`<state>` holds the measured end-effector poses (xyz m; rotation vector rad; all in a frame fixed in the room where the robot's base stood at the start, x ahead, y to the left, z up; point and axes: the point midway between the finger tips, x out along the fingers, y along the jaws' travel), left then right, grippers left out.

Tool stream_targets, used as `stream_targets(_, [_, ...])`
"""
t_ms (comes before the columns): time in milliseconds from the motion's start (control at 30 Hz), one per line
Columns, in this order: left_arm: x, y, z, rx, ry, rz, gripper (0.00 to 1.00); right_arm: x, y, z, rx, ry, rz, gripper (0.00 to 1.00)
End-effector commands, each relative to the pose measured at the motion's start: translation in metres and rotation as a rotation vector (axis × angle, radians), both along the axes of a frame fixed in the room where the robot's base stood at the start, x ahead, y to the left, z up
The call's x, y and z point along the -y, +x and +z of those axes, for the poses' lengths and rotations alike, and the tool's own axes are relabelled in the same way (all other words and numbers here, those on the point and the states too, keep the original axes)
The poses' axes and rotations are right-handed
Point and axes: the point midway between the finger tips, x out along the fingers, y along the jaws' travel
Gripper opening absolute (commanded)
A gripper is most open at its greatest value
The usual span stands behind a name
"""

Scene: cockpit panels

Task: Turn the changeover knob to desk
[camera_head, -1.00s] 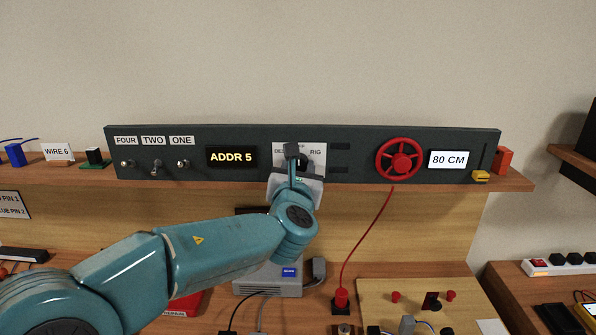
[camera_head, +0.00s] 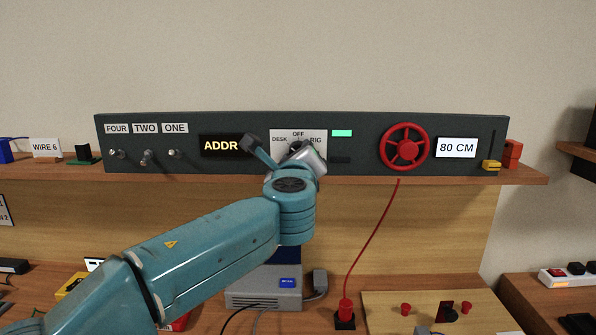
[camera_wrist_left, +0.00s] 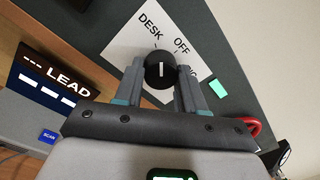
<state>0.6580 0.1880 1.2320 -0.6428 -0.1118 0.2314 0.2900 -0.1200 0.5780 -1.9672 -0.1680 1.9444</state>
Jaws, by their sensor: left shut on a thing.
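The changeover knob (camera_wrist_left: 160,70) is a round black knob with a white line, on a white plate (camera_head: 285,134) marked DESK, OFF and RIG. My left gripper (camera_head: 300,152) is at the plate, rolled over to the left. In the left wrist view its two grey fingers (camera_wrist_left: 160,80) stand either side of the knob, shut on it. The white line runs roughly in line with the DESK mark. In the head view the gripper mostly hides the knob; in the wrist view a finger partly covers RIG. My right gripper is out of view.
A green lamp (camera_head: 342,133) glows right of the plate; a lower one is dark. Three toggle switches (camera_head: 146,158) and the ADDR display (camera_head: 221,146) lie left. A red handwheel (camera_head: 405,148) and an 80 CM display (camera_head: 457,148) lie right. A red cable hangs below.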

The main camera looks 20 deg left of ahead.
Motion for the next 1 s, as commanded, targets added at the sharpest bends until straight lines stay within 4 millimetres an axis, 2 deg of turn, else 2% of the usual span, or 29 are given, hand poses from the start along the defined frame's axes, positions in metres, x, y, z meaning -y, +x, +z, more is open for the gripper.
stream_targets(33, [0.000,0.000,-0.002,0.012,-0.031,0.000,0.09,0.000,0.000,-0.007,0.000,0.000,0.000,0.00])
stream_targets(300, [0.000,0.000,0.000,0.047,-0.155,0.000,0.09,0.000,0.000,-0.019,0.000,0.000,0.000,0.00])
stream_targets(967, [0.000,0.000,0.002,0.063,-0.209,0.001,0.09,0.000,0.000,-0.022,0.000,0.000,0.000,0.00])
stream_targets(1000, [0.000,0.000,0.002,0.063,-0.209,0.001,0.49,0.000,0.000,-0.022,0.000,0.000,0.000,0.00])
